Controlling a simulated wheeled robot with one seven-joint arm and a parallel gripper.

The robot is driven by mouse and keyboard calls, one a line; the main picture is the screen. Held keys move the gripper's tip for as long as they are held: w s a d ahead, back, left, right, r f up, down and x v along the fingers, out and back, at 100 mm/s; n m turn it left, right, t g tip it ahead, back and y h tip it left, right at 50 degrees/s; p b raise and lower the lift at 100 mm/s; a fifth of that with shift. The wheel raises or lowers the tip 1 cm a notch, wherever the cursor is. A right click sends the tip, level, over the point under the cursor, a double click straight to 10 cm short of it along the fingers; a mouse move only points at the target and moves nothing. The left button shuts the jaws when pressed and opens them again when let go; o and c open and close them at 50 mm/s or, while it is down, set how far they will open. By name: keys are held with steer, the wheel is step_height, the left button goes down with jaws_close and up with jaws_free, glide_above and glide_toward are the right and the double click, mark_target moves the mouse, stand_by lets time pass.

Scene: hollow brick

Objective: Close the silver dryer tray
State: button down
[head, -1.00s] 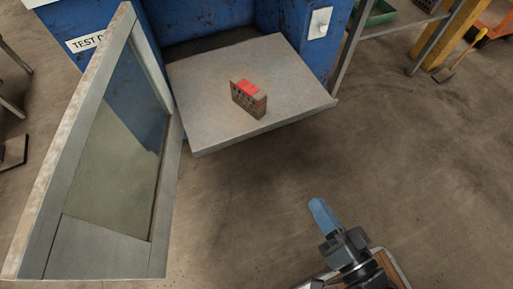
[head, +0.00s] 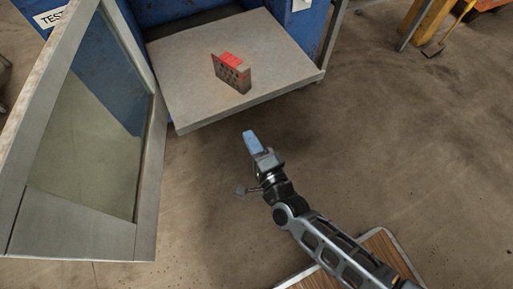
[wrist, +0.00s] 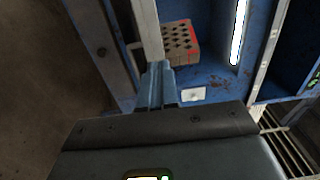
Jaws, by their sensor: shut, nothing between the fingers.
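The silver dryer tray (head: 190,103) is pulled out of the blue dryer, flat, with its front edge toward me. A hollow brick with a red top (head: 232,73) stands on it near the middle. The brick also shows in the wrist view (wrist: 181,45), with its holes facing me. My gripper (head: 249,137) is shut and empty, just in front of the tray's front edge and apart from it in the head view. The wrist view shows the closed blue fingers (wrist: 157,80) pointing toward the tray and brick; whether they touch the tray cannot be told there.
The dryer's glazed door (head: 90,150) stands open on the left, beside the tray. The blue dryer body (head: 170,12) rises behind the tray. A yellow post (head: 428,22) stands at the back right. The floor (head: 400,140) to the right is clear.

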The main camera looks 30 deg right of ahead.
mark_target(233, 108)
steer(key=w+b, duration=0.1)
steer(key=w, duration=0.7)
steer(key=shift+w, duration=0.3)
